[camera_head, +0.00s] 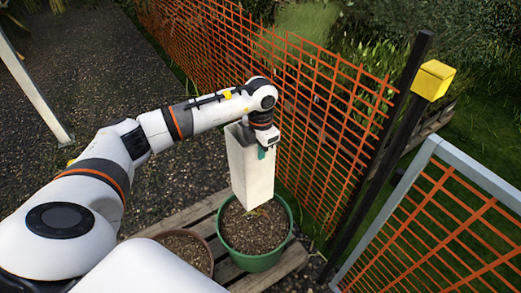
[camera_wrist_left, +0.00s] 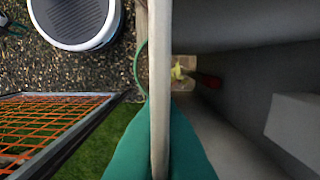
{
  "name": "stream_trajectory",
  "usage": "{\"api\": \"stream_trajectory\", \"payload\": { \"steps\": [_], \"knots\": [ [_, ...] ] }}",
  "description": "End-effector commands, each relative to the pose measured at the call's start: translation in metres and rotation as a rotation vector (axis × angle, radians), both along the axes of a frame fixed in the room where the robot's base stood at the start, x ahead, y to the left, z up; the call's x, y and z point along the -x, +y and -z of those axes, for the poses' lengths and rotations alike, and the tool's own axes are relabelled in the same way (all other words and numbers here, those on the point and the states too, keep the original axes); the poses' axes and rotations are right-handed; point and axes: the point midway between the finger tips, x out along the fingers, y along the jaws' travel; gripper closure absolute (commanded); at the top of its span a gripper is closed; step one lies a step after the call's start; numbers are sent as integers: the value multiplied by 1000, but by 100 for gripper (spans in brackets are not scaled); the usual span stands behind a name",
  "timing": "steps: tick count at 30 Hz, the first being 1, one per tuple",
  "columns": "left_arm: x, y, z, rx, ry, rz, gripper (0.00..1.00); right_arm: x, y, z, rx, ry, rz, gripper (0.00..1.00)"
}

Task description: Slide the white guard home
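The white guard (camera_head: 250,172) is a tall, square, hollow tube standing nearly upright in the green pot (camera_head: 257,262), its lower end at or close to the soil; I cannot tell whether it touches. My left gripper (camera_head: 262,153) is at the guard's top edge. In the left wrist view its teal fingers (camera_wrist_left: 160,150) lie on both sides of one guard wall (camera_wrist_left: 160,60), pressed against it. My right gripper is out of view.
A brown pot (camera_head: 186,250) of soil stands left of the green pot on a wooden pallet (camera_head: 203,226). Orange mesh fence (camera_head: 330,110) runs close behind the guard. A dark post with a yellow cap (camera_head: 432,79) and a grey-framed mesh panel (camera_head: 470,232) stand right. Gravel lies left.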

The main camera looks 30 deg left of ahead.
Motion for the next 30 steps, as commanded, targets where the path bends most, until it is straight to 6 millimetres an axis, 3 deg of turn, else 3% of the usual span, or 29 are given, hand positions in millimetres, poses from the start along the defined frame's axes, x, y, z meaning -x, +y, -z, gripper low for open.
{"api": "stream_trajectory", "payload": {
  "steps": [30],
  "knots": [
    [0, 0, 42, 0, 0, 0, 100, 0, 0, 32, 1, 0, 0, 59]
  ]
}}
